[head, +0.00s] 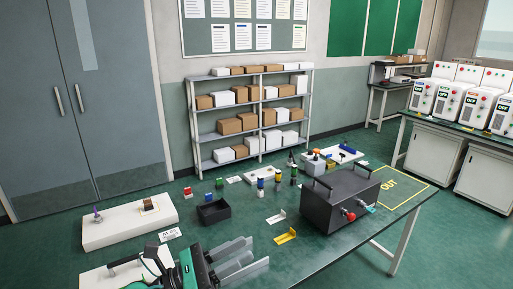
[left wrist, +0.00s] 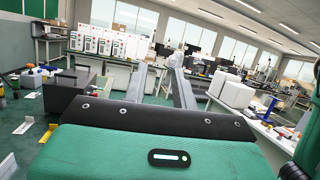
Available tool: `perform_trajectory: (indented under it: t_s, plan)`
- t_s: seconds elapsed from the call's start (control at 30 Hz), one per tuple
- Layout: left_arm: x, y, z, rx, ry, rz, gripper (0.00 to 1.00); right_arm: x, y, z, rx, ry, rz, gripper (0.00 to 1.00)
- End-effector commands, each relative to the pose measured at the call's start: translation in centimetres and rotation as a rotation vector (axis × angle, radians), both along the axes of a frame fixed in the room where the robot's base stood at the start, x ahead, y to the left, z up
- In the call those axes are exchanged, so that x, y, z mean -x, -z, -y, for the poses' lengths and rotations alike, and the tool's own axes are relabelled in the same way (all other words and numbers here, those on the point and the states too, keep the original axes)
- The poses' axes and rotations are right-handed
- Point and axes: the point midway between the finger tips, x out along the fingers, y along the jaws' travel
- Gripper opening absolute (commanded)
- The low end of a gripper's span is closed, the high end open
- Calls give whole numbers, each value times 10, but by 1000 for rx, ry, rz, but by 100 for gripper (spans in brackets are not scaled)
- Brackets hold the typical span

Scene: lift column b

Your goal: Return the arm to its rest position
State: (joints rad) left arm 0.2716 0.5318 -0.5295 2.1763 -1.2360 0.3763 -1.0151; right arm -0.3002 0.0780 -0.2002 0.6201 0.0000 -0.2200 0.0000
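My left arm comes in at the bottom left of the head view. Its gripper (head: 254,253) has grey fingers pointing right, low over the green table (head: 330,246). In the left wrist view the two fingers of the left gripper (left wrist: 160,82) stand apart with nothing between them, so it is open and empty. The gripper's green and black body fills the lower part of that view. My right gripper shows in neither view.
A dark box with handles (head: 340,198) stands to the right of the left gripper. A yellow bracket (head: 286,236) and a black open bin (head: 213,211) are nearer. White blocks (head: 130,222) lie left. A yellow-marked OUT area (head: 405,192) is empty.

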Motion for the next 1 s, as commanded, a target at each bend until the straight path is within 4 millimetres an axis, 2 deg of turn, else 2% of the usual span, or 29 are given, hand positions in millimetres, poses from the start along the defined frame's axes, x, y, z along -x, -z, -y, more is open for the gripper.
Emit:
perform_trajectory:
  t_s: [0.13, 0.23, 0.37, 0.47, 0.57, 0.63, 0.7, 0.8, 0.9, 0.97, 1.0]
  plan:
    - [-15, -10, -37, 391, -116, -336, 28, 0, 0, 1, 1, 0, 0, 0]
    - [-27, 0, -70, 647, -197, -564, 28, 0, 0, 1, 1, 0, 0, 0]
    - [-35, 35, -114, 975, -314, -861, 28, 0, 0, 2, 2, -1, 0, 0]
    - [-31, 76, -145, 1223, -417, -1084, 28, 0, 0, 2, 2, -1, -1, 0]
    - [-16, 124, -171, 1467, -535, -1298, 28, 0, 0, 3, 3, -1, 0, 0]
    - [2, 160, -184, 1634, -630, -1439, 28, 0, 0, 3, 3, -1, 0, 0]
    - [26, 194, -193, 1795, -734, -1572, 28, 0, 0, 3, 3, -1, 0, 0]
    - [65, 235, -200, 1990, -887, -1725, 28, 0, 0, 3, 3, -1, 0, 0]
    - [101, 265, -200, 2140, -1030, -1837, 28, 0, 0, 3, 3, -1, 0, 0]
    - [122, 277, -199, 2213, -1109, -1890, 28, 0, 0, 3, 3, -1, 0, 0]
    - [135, 285, -198, -2198, 1134, 1871, 28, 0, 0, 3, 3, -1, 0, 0]
